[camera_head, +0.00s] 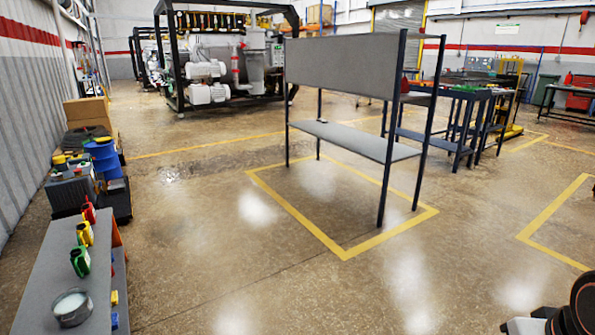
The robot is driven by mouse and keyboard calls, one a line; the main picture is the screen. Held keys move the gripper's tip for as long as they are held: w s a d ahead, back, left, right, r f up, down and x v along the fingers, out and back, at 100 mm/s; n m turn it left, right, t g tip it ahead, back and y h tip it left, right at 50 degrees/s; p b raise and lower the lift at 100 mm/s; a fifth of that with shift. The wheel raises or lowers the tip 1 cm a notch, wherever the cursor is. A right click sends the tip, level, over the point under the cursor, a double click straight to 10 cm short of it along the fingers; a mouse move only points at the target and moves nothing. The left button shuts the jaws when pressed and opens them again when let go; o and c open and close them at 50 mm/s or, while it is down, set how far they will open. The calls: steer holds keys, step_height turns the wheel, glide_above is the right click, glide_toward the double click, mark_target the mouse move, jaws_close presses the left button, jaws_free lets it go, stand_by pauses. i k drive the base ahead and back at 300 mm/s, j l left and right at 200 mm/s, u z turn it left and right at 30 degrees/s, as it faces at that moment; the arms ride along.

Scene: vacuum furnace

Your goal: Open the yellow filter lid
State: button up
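I cannot make out a yellow filter lid for certain in the head view. A large vacuum furnace (228,72) with pipes and white motors stands inside a black frame at the back left; a row of small yellow parts (215,20) runs along its top, too small to identify. A yellow container (84,233) stands on the grey bench at the left, between a red and a green one. Part of my arm, dark with an orange ring, shows at the bottom right corner. My gripper is not in view.
A grey shelf rack (345,60) stands in a yellow floor outline mid-room, between me and the back. The grey bench (50,265), a blue barrel (102,157) and boxes line the left wall. Blue workbenches (440,140) stand right. The floor left of the rack is open.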

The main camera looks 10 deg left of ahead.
mark_target(61, 156)
steer(key=i+u, duration=0.2)
steer(key=i, duration=0.3)
steer(key=i+u, duration=0.2)
steer(key=i, duration=0.3)
steer(key=i+l+u, duration=0.2)
steer(key=i, duration=0.25)
steer(key=i+l+u, duration=0.2)
steer(key=i, duration=0.3)
steer(key=i+j+u, duration=0.15)
steer(key=i+u, duration=0.15)
steer(key=i, duration=0.55)
steer(key=i+u, duration=0.35)
steer(key=i, duration=0.5)
steer(key=i+u, duration=0.1)
steer(key=i, duration=0.7)
steer(key=i+l+u, duration=0.1)
steer(key=i, duration=0.7)
steer(key=i+u, duration=0.45)
steer(key=i+l+u, duration=0.65)
steer(key=i+u, duration=0.2)
steer(key=i+l+u, duration=0.55)
steer(key=l+u, duration=0.3)
steer(key=l, duration=0.2)
